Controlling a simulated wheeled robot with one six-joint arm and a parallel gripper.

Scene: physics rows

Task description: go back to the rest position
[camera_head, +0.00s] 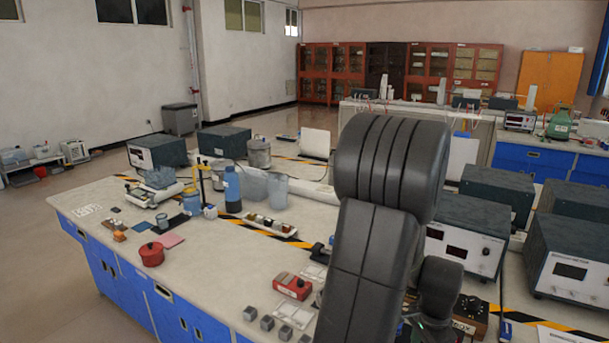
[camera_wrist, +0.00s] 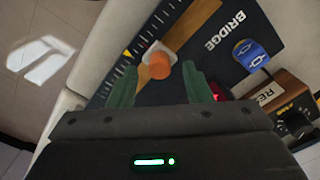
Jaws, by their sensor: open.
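My gripper (camera_wrist: 161,88) shows in the wrist view with its two green fingers spread apart and nothing held between them. Beyond the fingertips lies a dark board marked BRIDGE (camera_wrist: 205,50), with an orange knob (camera_wrist: 159,66) on a white base between the fingers in the picture. I cannot tell how far the fingertips are from the knob. In the head view my dark arm rises at the right of centre and hides part of the bench; my gripper is not visible there.
A bench (camera_head: 110,205) with blue cabinets carries several grey instruments, a blue bottle (camera_head: 232,188), a red pot (camera_head: 151,254), a red box (camera_head: 293,286) and small grey cubes (camera_head: 267,322). In the wrist view a blue connector (camera_wrist: 250,54) and a wooden box (camera_wrist: 287,100) stand right of the gripper. Open floor (camera_head: 45,260) lies left.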

